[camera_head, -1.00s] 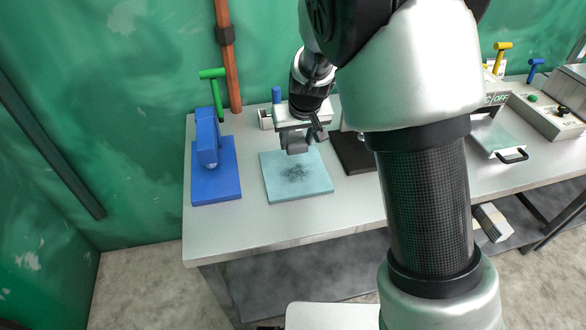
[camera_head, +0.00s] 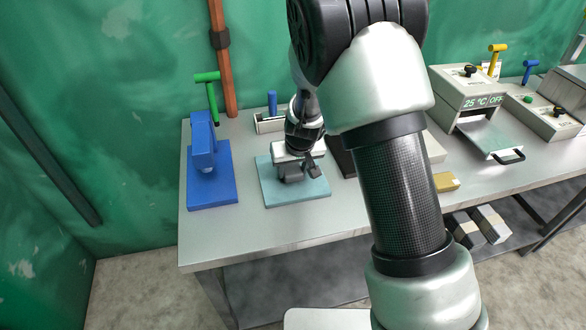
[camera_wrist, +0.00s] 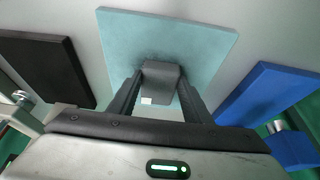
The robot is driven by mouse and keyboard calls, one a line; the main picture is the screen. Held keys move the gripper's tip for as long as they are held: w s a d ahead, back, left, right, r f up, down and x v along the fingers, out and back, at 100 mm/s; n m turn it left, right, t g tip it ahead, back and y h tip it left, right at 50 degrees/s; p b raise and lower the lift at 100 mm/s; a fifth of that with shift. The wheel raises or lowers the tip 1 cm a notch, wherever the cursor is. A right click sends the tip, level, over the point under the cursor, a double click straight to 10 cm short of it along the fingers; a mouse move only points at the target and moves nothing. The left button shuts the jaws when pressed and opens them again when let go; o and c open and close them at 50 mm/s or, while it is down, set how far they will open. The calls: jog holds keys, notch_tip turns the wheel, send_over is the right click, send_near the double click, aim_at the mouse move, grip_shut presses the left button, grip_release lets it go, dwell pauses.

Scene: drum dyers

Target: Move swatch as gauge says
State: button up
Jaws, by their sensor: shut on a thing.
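My gripper (camera_head: 293,168) is low over the light blue pad (camera_head: 267,180) on the table. In the wrist view my gripper (camera_wrist: 155,92) has its two fingers closed on a dark grey block (camera_wrist: 160,72). A small white patch shows at the block's lower corner. The block is at or just above the pad; I cannot tell if they touch. A lit readout (camera_head: 482,101) on a pale machine at the right shows "25 °C" and "OFF". I cannot make out a swatch with certainty.
A blue stand (camera_head: 210,180) with a green-handled lever (camera_head: 208,78) is left of the pad. A dark slab (camera_wrist: 45,68) lies on the pad's other side, partly behind my arm. A tan block (camera_head: 447,182) lies farther right. The table's front left is clear.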

jog(key=o, duration=1.1)
jog(key=shift+f, duration=0.15)
jog(key=shift+o, duration=0.2)
jog(key=shift+r, duration=0.4)
jog(key=s+d+r+p, duration=0.1)
jog(key=s+d+r, duration=0.2)
jog(key=s+r, duration=0.35)
jog(key=s+d+r+m+y, duration=0.1)
jog(key=s+d+r, duration=0.15)
jog(key=r, duration=0.65)
jog(key=s+d+r+p, duration=0.1)
jog(key=s+d+r, duration=0.2)
jog(key=s+r, duration=0.35)
jog(key=s+d+r+m+h, duration=0.1)
jog(key=s+d+r, duration=0.2)
jog(key=s, duration=0.3)
jog(key=s+d+r+m+t+h, duration=0.1)
jog(key=s+d+r, duration=0.2)
jog(key=s, duration=0.4)
jog(key=shift+s+d+r, duration=0.2)
jog(key=shift+s+d, duration=0.05)
jog(key=shift+d, duration=0.55)
